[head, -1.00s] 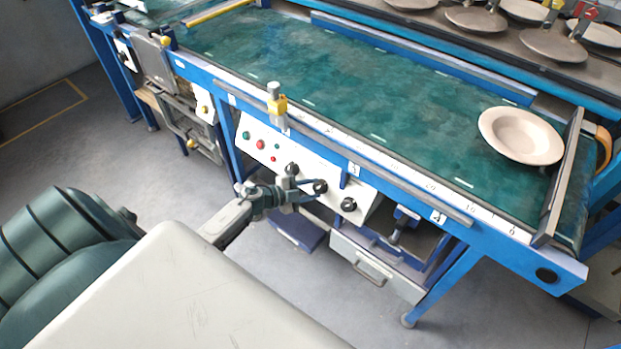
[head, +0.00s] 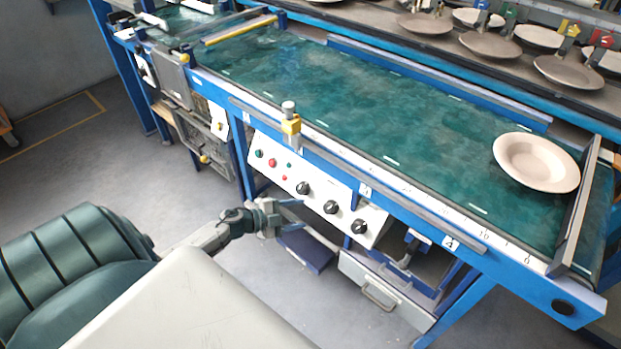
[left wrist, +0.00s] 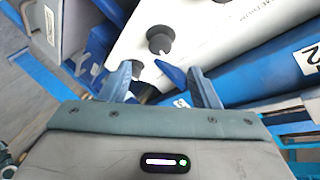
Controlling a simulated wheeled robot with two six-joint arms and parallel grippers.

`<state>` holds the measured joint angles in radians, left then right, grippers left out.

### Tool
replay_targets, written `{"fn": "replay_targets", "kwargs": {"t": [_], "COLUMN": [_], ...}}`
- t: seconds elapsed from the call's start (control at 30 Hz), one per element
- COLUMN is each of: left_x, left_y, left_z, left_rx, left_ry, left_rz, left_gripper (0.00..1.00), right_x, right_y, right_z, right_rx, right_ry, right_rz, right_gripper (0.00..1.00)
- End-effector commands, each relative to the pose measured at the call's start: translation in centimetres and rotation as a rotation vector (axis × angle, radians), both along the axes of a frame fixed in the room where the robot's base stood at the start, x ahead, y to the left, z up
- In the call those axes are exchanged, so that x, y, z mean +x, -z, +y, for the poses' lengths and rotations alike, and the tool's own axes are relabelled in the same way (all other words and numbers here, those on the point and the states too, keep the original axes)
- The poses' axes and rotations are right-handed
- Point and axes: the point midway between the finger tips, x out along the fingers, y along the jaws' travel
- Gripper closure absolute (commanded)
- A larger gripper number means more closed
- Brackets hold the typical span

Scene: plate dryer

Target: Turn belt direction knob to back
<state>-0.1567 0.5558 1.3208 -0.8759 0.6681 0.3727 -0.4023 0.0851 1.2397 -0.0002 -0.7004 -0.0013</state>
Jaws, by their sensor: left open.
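A white control panel (head: 318,197) on the front of the conveyor carries three black knobs in a slanting row: a left knob (head: 303,188), a middle knob (head: 331,207) and a right knob (head: 358,226). Which one sets belt direction cannot be read. My left gripper (head: 297,215) is open and empty, in front of the panel, left of and below the middle knob, apart from it. In the left wrist view, a black knob (left wrist: 160,39) with a pale pointer mark shows beyond the fingers (left wrist: 160,72); another knob (left wrist: 136,68) is partly hidden. My right gripper is out of view.
The green belt (head: 350,110) runs above the panel, with a pale plate (head: 537,161) near its right end. Small coloured buttons (head: 272,162) sit left of the knobs. An open drawer (head: 385,290) juts out below. Floor left of the panel is clear.

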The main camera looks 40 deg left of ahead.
Motion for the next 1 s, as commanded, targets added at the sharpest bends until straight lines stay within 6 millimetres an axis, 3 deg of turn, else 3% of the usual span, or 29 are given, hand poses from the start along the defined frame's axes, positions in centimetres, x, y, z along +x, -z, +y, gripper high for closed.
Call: {"fn": "replay_targets", "kwargs": {"t": [0.2,0.5,0.83,0.93,1.0], "left_x": [-1.7,-1.9,-1.9,-2.2,-2.9], "left_y": [-0.4,-0.5,-0.4,1.0,3.5], "left_z": [1.1,1.2,1.2,1.5,2.0], "left_rx": [0.002,0.000,-0.003,-0.028,-0.062], "left_ry": [0.000,-0.001,-0.007,-0.078,-0.191], "left_rz": [0.001,0.000,0.002,0.025,0.069], "left_gripper": [0.44,0.44,0.44,0.44,0.44], "right_x": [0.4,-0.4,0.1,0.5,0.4], "right_y": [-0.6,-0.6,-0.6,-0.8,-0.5], "right_z": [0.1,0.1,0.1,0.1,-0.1], "right_rx": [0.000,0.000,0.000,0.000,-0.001], "right_ry": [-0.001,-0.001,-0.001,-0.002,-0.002], "right_rz": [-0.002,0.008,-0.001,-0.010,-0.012], "right_gripper": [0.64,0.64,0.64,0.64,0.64]}}
